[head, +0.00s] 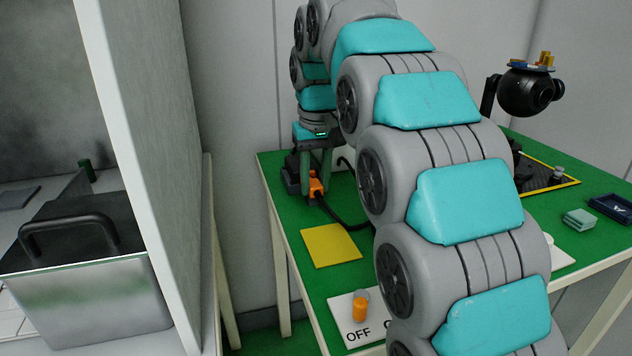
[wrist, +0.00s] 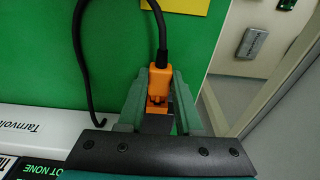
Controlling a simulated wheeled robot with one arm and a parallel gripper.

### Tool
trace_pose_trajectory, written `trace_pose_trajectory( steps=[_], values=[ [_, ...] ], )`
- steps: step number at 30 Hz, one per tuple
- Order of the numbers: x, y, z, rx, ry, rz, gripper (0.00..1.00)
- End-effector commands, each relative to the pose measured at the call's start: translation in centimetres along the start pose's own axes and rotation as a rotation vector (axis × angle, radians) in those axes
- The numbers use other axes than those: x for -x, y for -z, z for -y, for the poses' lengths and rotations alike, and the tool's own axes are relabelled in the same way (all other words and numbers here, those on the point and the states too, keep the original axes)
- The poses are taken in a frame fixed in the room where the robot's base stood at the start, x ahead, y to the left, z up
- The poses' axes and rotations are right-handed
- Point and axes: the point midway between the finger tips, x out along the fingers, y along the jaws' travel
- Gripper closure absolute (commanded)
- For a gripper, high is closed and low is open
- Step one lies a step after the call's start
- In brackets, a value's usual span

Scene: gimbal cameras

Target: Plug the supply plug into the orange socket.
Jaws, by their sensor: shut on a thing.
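The orange plug (head: 316,187) is between the green fingers of my gripper (head: 316,170), at the far left part of the green table. In the wrist view my gripper (wrist: 158,80) is shut on the orange plug (wrist: 159,78), and a black cable (wrist: 159,30) runs from its far end. The plug's near end lies by a dark part between the fingers. I cannot make out a separate orange socket, or whether the plug touches one. A white unit marked "Tarnvold" (wrist: 50,121) lies to the left, partly hidden by my gripper.
A yellow square (head: 330,246) lies on the green table (head: 277,195). A white plate marked OFF (head: 341,307) has an orange knob (head: 359,308). A black gimbal camera (head: 530,90) stands at right, near pale green blocks (head: 579,219) and a blue tray (head: 612,208). My arm hides the table's middle.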

Motion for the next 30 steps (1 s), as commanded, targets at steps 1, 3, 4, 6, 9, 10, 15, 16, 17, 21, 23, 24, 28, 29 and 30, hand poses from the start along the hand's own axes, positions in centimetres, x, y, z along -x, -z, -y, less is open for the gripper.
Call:
trace_pose_trajectory(
  steps=[1, 3, 4, 6, 9, 10, 15, 16, 17, 21, 23, 24, 28, 29, 30],
  values=[
    [0.0, 0.1, 0.0, 0.000, 0.000, 0.000, 1.00],
    [0.0, 0.3, 0.0, 0.000, 0.000, 0.000, 1.00],
    [-0.1, 0.4, 0.0, 0.000, 0.000, 0.000, 1.00],
    [-0.1, 0.6, 0.0, 0.000, 0.000, -0.001, 1.00],
    [-0.1, 0.8, 0.0, 0.000, 0.000, -0.001, 1.00],
    [-0.1, 0.9, 0.0, 0.000, 0.000, -0.001, 1.00],
    [-0.2, 1.2, 0.0, 0.000, 0.000, -0.001, 1.00],
    [-0.2, 1.3, 0.0, 0.000, 0.000, -0.001, 1.00],
    [-0.2, 1.4, 0.0, 0.000, 0.000, 0.000, 1.00],
    [-0.3, 1.6, 0.0, 0.000, 0.000, -0.001, 1.00],
    [-0.2, 1.6, 0.0, 0.000, 0.000, -0.001, 0.61],
    [-0.2, 1.6, 0.0, 0.000, 0.000, -0.001, 0.56],
    [-0.2, 1.6, 0.0, 0.000, 0.000, -0.001, 0.42],
    [-0.2, 1.6, 0.0, 0.000, 0.000, -0.001, 0.38],
    [-0.2, 1.6, 0.0, 0.000, 0.000, -0.001, 0.34]
  ],
)
